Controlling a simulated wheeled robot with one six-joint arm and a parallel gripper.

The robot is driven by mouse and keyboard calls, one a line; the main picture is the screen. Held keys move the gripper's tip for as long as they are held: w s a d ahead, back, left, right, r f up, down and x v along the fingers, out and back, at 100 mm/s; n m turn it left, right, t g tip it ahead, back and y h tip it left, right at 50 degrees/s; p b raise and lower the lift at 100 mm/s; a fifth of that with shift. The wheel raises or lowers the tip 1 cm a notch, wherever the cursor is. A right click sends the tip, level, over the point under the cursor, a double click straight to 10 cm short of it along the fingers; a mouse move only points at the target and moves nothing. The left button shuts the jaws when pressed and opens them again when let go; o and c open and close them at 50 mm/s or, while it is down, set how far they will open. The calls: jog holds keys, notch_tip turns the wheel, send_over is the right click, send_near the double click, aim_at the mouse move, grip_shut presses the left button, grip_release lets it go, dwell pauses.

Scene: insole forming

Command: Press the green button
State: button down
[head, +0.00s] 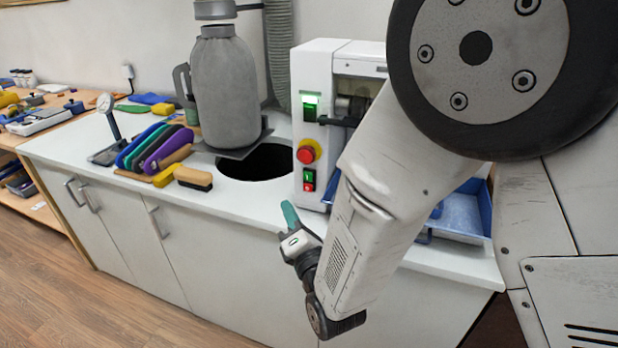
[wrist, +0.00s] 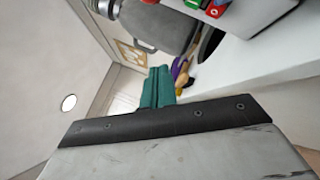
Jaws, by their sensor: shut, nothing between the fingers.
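The green button (head: 308,176) is on the front of a white machine (head: 312,75), just above a small red button (head: 308,187). My gripper (head: 289,213) is in front of the counter's edge, lower and a little left of the button, and apart from it. Its teal fingers are shut and empty, pointing up in the head view. In the wrist view the closed fingers (wrist: 157,88) stand in the middle. Part of the machine's panel shows at that view's top edge, with a red button (wrist: 213,12) and green parts cut off by the frame.
A red emergency knob (head: 306,155) on a yellow base sits above the buttons, and a green lit switch (head: 309,108) higher up. Left are a round counter opening, a grey canister (head: 226,90), colored insoles (head: 155,146) and brushes (head: 193,178). A blue tray (head: 460,215) is behind my arm.

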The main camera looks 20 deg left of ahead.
aim_at(308, 176)
jog(key=shift+w, duration=0.15)
jog(key=shift+w+d, duration=0.15)
jog(key=shift+w, duration=2)
jog(key=shift+w+d, duration=0.15)
jog(key=shift+w, duration=1.95)
jog(key=shift+w, duration=0.1)
jog(key=shift+w, duration=0.3)
